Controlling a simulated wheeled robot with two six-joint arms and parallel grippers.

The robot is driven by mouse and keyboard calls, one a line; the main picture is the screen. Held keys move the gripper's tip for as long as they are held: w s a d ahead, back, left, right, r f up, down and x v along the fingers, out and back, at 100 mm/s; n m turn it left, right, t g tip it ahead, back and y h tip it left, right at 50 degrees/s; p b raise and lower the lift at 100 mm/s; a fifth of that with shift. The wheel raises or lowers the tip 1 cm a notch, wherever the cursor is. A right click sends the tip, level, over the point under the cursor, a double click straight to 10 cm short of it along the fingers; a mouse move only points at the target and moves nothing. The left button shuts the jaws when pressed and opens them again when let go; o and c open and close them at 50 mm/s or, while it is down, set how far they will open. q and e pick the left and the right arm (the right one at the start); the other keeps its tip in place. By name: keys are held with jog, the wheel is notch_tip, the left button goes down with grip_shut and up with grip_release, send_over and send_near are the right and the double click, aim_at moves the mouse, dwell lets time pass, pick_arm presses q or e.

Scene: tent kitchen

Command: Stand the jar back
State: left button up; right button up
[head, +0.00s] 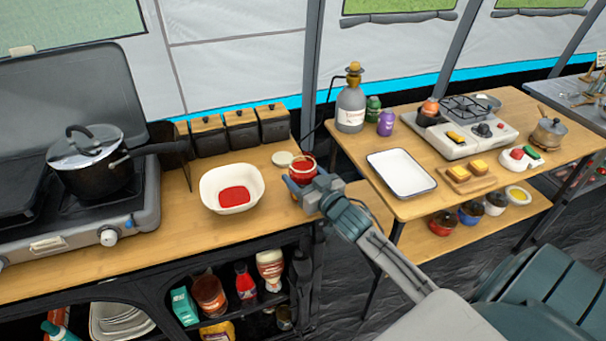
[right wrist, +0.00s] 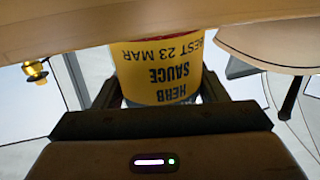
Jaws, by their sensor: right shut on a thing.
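The jar (head: 302,167) holds red sauce and looks upright at the right end of the left counter. In the right wrist view the jar (right wrist: 160,72) shows a yellow label reading HERB SAUCE, upside down in that picture. My right gripper (head: 303,187) is shut around the jar, one finger on each side; the right wrist view shows both fingers (right wrist: 162,95) against it. I cannot tell whether its base touches the counter. A white bowl (head: 210,186) with red sauce in it is left of the jar. My left gripper is not in view.
A pale round lid (head: 284,159) lies just behind the jar. Several dark canisters (head: 241,129) with wooden lids line the counter's back. A pot (head: 95,172) sits on the stove at left. A white tray (head: 401,172) is on the right table, across a gap.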

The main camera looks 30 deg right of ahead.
jog(key=o, duration=1.4)
jog(key=shift+o, duration=0.2)
jog(key=shift+s, duration=0.1)
jog(key=s+b, duration=0.2)
jog(key=s, duration=0.5)
jog(key=shift+s+d+f, duration=0.1)
jog(key=shift+s+f, duration=0.05)
jog(key=shift+s, duration=0.05)
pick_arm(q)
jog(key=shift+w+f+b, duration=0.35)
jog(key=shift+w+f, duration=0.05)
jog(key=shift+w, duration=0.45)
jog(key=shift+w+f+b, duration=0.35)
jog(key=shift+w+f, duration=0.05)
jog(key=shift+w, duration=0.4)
pick_arm(e)
jog(key=shift+s+r, duration=0.2)
jog(key=shift+s, duration=2)
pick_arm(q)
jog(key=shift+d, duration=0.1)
